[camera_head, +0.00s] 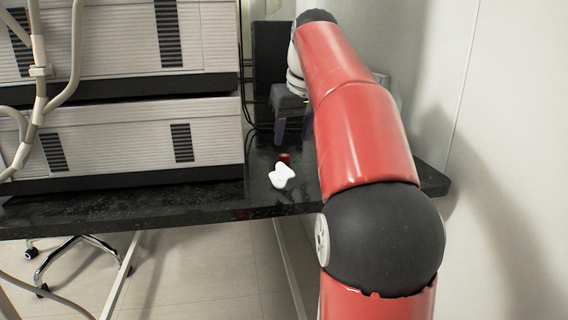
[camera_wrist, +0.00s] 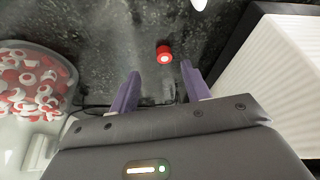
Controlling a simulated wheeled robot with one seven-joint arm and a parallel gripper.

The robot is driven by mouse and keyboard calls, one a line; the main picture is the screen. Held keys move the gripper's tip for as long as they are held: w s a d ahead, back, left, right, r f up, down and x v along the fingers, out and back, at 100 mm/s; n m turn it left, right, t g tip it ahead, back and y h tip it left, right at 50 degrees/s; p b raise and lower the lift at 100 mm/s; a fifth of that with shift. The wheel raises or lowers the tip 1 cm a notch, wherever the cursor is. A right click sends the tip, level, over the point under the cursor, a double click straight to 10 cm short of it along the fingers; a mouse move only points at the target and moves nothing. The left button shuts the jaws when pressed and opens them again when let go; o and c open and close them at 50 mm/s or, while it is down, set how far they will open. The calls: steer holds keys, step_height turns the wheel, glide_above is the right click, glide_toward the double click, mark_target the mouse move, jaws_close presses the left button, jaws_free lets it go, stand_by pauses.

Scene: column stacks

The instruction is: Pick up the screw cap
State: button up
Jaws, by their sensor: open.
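A small red screw cap with a white centre (camera_wrist: 164,54) lies on the dark stone-like tabletop. In the wrist view it is just beyond my fingertips, between the lines of the two fingers. In the head view the cap (camera_head: 285,158) is a small red spot behind a white object. My gripper (camera_wrist: 160,70) is open and empty, its two purple fingers apart and not touching the cap. In the head view my gripper (camera_head: 293,135) hangs above the tabletop, partly hidden by my red arm.
A white, lobed object (camera_head: 282,176) lies in front of the cap; its edge shows in the wrist view (camera_wrist: 199,4). A clear container of red and white caps (camera_wrist: 35,88) stands left in the wrist view. Stacked white instruments (camera_head: 120,135) fill the table's left. A wall bounds the right.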

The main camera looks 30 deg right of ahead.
mark_target(285, 155)
steer(key=x, duration=0.1)
steer(key=b+x, duration=0.1)
steer(key=x, duration=0.1)
steer(key=b+x, duration=0.1)
steer(key=x, duration=0.1)
steer(key=shift+w+a+f, duration=0.2)
steer(key=shift+a, duration=0.1)
jaws_close()
